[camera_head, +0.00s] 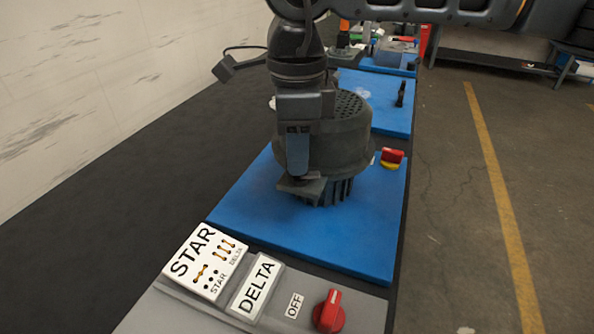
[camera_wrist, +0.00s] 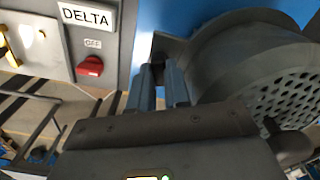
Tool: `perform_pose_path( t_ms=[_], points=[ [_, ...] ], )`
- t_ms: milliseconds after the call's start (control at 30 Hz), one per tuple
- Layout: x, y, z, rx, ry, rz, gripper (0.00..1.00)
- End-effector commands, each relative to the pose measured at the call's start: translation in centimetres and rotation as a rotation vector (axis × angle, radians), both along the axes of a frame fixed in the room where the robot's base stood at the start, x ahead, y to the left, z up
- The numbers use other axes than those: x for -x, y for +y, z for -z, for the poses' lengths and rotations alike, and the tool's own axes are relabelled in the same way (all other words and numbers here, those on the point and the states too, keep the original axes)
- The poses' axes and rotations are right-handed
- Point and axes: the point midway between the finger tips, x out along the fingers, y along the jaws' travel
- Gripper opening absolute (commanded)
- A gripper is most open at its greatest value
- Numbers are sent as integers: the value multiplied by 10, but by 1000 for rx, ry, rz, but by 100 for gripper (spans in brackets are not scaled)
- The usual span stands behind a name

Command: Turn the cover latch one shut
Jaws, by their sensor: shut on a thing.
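A dark grey motor-like housing (camera_head: 345,135) with a perforated round end stands on a blue plate (camera_head: 250,215). It fills the right of the wrist view (camera_wrist: 230,60). My gripper (camera_head: 300,172) reaches down in front of the housing, at its near side. In the wrist view, its two blue-grey fingers (camera_wrist: 160,80) are a small gap apart, shut on a dark grey part (camera_wrist: 170,45) next to the housing. The fingers hide most of that part, and I cannot tell whether it is cover latch one. No other latch can be clearly made out.
A grey panel at the front carries STAR (camera_head: 205,262) and DELTA (camera_head: 256,288) plates and a red knob (camera_head: 329,311) by an OFF label. A red and yellow knob (camera_head: 391,157) sits right of the housing. The floor at right is clear.

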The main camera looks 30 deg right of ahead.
Motion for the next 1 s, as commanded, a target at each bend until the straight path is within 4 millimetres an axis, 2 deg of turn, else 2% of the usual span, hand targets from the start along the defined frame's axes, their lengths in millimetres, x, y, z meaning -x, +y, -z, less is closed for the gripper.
perform_pose_path(
  t_ms=[33, 1000],
  points=[
    [-1, 0, 7, 3, -4, -45, 0],
    [4, 0, 1, -1, -2, -937, 0]
  ],
)
